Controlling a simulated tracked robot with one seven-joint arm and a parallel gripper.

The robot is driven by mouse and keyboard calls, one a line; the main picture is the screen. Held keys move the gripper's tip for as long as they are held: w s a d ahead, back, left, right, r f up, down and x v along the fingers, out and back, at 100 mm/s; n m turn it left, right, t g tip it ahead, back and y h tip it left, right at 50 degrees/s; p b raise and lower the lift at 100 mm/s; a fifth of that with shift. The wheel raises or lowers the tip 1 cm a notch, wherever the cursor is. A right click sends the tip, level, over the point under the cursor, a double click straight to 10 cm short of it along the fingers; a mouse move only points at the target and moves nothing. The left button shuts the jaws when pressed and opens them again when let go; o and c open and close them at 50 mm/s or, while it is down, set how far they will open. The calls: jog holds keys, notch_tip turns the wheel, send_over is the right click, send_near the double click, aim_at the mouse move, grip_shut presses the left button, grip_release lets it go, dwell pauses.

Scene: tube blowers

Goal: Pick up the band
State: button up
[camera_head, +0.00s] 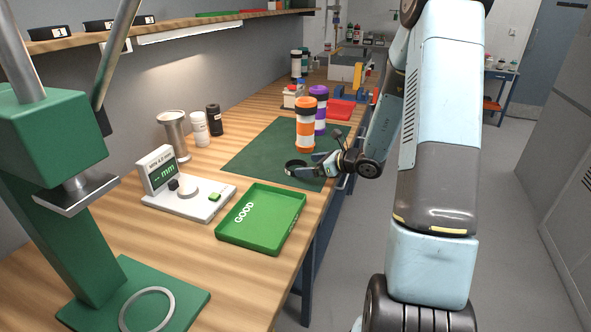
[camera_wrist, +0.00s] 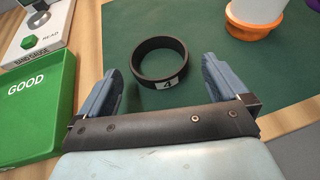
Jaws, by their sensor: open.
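A black band (camera_wrist: 160,62) with a white label marked "4" lies on the green mat (camera_wrist: 205,20) in the wrist view. In the head view the band (camera_head: 297,169) is near the mat's front edge, close to my gripper. My gripper (camera_wrist: 165,80) is open and empty. Its two blue-grey fingers stand wide apart, and the band shows between and beyond them. I cannot tell its exact height above the mat. In the head view my gripper (camera_head: 318,165) is small and partly mixed with the band.
A green GOOD tray (camera_head: 262,218) and a white band gauge (camera_head: 187,194) stand left of the mat. An orange-capped tube (camera_head: 306,126) and a purple-capped tube (camera_head: 320,108) stand on the mat. The green press (camera_head: 60,190) is at the far left.

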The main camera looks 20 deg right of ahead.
aim_at(288, 166)
jog(key=x, duration=0.4)
jog(key=shift+w+a, duration=0.15)
jog(key=shift+c, duration=0.2)
jog(key=c, duration=0.8)
